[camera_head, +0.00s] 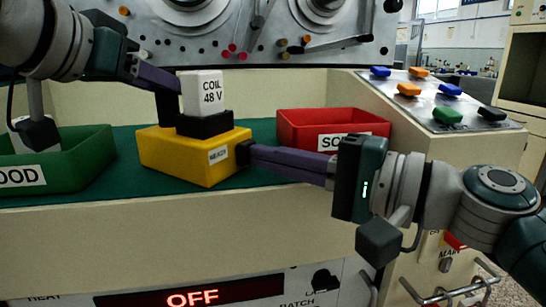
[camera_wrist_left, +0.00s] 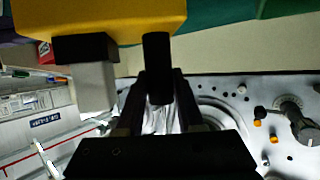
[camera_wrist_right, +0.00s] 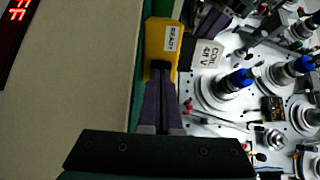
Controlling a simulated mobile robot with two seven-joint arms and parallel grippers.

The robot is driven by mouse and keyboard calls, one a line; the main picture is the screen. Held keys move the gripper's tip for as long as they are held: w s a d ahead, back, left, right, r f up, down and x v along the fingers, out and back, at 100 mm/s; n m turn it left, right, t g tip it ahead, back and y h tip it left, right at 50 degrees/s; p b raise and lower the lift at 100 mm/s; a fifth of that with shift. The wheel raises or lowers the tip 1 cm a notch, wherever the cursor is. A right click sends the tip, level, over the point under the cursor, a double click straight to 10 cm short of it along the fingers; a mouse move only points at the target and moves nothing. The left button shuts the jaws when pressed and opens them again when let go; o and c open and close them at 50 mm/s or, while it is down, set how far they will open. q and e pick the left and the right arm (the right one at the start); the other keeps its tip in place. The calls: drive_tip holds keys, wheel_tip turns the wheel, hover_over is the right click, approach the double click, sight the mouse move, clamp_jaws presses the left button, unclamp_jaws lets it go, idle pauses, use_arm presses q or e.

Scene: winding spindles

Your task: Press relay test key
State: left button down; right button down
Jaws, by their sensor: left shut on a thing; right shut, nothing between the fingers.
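A white block marked COIL 48 V (camera_head: 203,92) stands upright on a black base (camera_head: 204,124) on the yellow box marked READY (camera_head: 190,160). My left gripper (camera_head: 166,92) reaches in from the left and is shut on a dark post (camera_wrist_left: 157,65) beside the white block. My right gripper (camera_head: 252,153) is shut and empty, its tips at a small black piece (camera_wrist_right: 160,66) at the box's right side; whether they touch it is unclear. No key labelled as the relay test key is legible.
A green bin (camera_head: 95,170) stands at left, and a red bin (camera_head: 300,128) behind my right fingers. A sloped panel (camera_head: 415,88) at right carries several coloured keys. A grey machine face (camera_head: 210,45) rises behind. A display (camera_head: 190,298) below reads OFF.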

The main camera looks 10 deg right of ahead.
use_arm(q)
drive_tip(key=shift+d+f, duration=0.1)
drive_tip(key=shift+d, duration=0.05)
use_arm(e)
drive_tip(key=shift+x, duration=0.9)
drive_tip(key=shift+a, duration=0.15)
use_arm(q)
drive_tip(key=shift+d+f, duration=0.1)
use_arm(e)
drive_tip(key=shift+r, duration=0.1)
use_arm(q)
drive_tip(key=shift+a, duration=0.2)
use_arm(e)
drive_tip(key=v, duration=1.4)
drive_tip(key=shift+d, duration=0.2)
drive_tip(key=shift+w, duration=0.15)
use_arm(q)
drive_tip(key=shift+c, duration=2.3)
unclamp_jaws()
